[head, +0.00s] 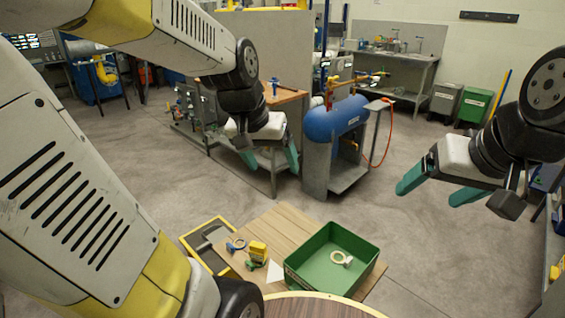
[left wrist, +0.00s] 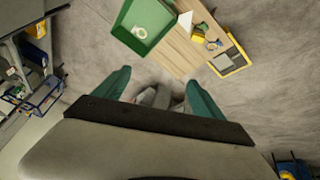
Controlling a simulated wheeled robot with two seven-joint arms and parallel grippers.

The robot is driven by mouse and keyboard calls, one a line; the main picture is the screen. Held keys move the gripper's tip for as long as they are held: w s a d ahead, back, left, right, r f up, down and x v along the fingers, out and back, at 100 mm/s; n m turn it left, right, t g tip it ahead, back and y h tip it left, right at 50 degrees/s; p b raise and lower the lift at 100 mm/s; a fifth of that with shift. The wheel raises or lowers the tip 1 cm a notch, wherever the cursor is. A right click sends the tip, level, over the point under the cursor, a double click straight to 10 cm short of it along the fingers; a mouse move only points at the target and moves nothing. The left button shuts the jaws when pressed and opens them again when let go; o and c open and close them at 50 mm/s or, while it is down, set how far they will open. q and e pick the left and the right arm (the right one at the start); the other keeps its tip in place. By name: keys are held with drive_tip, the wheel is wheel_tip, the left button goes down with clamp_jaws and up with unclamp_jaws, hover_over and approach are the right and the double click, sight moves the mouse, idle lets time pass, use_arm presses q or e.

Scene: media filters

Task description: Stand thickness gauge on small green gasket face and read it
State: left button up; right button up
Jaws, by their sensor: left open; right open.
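A small yellow block-like thing (head: 258,250), likely the thickness gauge, stands on the wooden table (head: 285,222); it also shows in the left wrist view (left wrist: 198,33). A small green piece (head: 250,264) shows at its foot, perhaps the green gasket; whether the gauge rests on it I cannot tell. No reading is legible. A blue ring (head: 236,244) lies to the left of the gauge. My left gripper (head: 270,158) is open and empty, in the air beyond the table. My right gripper (head: 440,188) is open and empty, high to the right of the table.
A green bin (head: 365,250) on the table holds a cream ring (head: 341,259). A white triangular piece (head: 275,270) lies beside the bin. A yellow-edged dark tray (head: 190,238) is at the table's left. A blue tank (head: 337,118) on a stand is farther back.

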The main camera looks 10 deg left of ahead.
use_arm(q)
drive_tip(key=s+d+r+t, duration=0.1)
drive_tip(key=s+d+r, duration=0.1)
drive_tip(key=s, duration=0.6)
drive_tip(key=shift+s+r+h, duration=0.3)
drive_tip(key=shift+s+r, duration=0.1)
drive_tip(key=shift+r, duration=0.45)
